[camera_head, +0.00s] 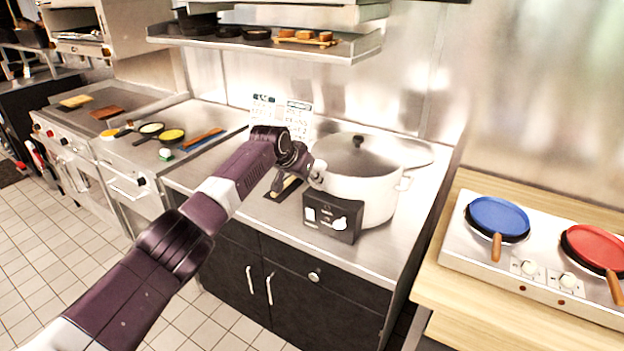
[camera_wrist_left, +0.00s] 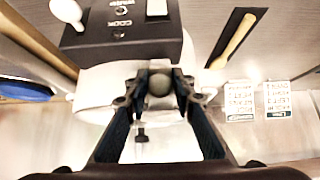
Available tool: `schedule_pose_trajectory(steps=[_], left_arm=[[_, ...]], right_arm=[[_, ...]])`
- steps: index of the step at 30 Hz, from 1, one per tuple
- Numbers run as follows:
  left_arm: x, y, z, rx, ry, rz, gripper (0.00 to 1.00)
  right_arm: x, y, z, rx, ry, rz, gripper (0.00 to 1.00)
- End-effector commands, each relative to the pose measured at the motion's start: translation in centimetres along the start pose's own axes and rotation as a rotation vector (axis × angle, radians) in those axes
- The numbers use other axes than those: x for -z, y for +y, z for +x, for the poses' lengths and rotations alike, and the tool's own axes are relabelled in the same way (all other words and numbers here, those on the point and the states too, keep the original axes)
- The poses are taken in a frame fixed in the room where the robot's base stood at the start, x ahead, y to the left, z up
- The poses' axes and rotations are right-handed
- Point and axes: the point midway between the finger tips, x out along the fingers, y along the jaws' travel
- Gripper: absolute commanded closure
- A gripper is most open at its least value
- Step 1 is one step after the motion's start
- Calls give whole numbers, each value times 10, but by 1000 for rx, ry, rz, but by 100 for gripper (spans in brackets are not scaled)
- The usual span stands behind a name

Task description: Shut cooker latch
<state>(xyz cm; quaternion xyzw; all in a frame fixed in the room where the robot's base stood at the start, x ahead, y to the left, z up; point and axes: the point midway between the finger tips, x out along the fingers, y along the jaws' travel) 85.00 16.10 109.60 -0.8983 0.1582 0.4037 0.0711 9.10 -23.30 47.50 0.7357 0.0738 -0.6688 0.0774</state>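The cooker (camera_head: 362,190) is a white round pot with a glass lid and a black knob, standing on the steel counter. Its dark control box (camera_head: 333,217) faces front; in the left wrist view the box (camera_wrist_left: 120,32) shows COOK and WARM labels and a white lever. My left gripper (camera_head: 305,172) is at the left side of the cooker, by its rim. In the left wrist view its fingertips (camera_wrist_left: 160,84) close in on both sides of a small rounded grey knob (camera_wrist_left: 160,85), apparently the latch, and seem to touch it. My right gripper is out of view.
A wooden-handled utensil on a dark mat (camera_head: 283,190) lies left of the cooker. A printed card (camera_head: 265,108) stands behind. A hob with blue (camera_head: 497,216) and red (camera_head: 596,246) pans is on the right. A shelf (camera_head: 345,48) hangs above.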

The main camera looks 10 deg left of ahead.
Motion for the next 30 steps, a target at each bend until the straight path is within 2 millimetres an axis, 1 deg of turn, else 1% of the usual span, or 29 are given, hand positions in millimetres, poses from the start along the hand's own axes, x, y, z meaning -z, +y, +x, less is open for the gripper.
schedule_pose_trajectory(steps=[1,3,9,12,17,23,30], left_arm=[[-1,0,0,0,-1,0,71],[-1,0,0,0,-1,0,64],[0,0,0,0,0,0,64],[0,0,0,0,1,0,64],[0,-1,-6,0,2,-1,64],[0,0,-22,-2,3,1,64],[1,-1,-52,0,3,1,64]], right_arm=[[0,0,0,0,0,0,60],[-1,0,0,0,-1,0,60],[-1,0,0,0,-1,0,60],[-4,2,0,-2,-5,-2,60],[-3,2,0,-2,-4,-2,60],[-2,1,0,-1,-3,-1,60],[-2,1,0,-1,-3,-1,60]])
